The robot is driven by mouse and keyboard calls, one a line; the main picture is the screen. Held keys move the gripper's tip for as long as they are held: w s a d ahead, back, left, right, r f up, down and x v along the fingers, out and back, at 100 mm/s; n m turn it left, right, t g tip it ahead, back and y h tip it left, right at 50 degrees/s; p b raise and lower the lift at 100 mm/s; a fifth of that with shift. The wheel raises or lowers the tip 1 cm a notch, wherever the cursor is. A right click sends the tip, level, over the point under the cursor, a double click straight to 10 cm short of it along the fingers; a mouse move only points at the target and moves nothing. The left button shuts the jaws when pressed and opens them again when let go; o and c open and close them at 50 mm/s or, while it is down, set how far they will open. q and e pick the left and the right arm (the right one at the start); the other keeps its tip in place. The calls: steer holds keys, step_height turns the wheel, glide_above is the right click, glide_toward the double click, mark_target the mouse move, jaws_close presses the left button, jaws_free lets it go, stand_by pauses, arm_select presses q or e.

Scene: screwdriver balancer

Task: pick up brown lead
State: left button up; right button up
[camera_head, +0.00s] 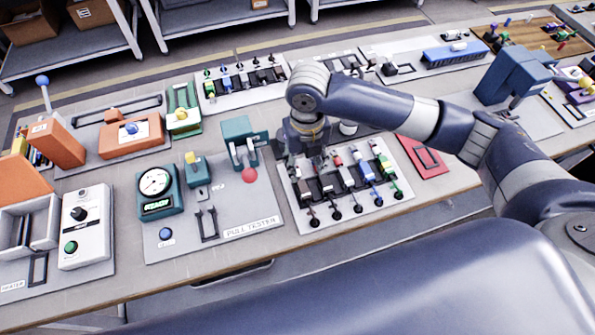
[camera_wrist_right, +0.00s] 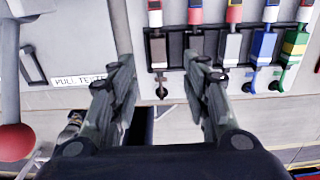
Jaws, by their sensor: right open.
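Several coloured leads hang side by side in a black rack on a white board (camera_head: 365,205).
A pull tester board (camera_head: 270,205) with a dial gauge (camera_head: 155,182) lies to the left of the rack. A red frame (camera_head: 422,156) lies right of it. Another rack of leads (camera_head: 240,78) stands behind. The table's front edge is close below the boards.

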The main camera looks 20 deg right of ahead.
mark_target(304, 188)
steer(key=f, duration=0.2)
steer(key=shift+s+f, duration=0.35)
step_height(304, 188, down, 2)
steer(key=shift+s+f+p, duration=0.1)
steer(key=shift+s+p, duration=0.05)
steer(key=shift+p, duration=0.25)
steer(key=f+p, duration=0.1)
steer(key=f, duration=0.3)
steer(key=shift+a, duration=0.2)
steer(key=shift+f+p, duration=0.3)
steer(key=shift+f, duration=0.25)
steer(key=shift+w, duration=0.2)
arm_select(q)
steer(key=s+r, duration=0.2)
steer(key=s, duration=0.1)
steer(key=shift+s+a+r, duration=0.1)
steer(key=shift+s+r, duration=0.1)
arm_select(e)
jaws_close()
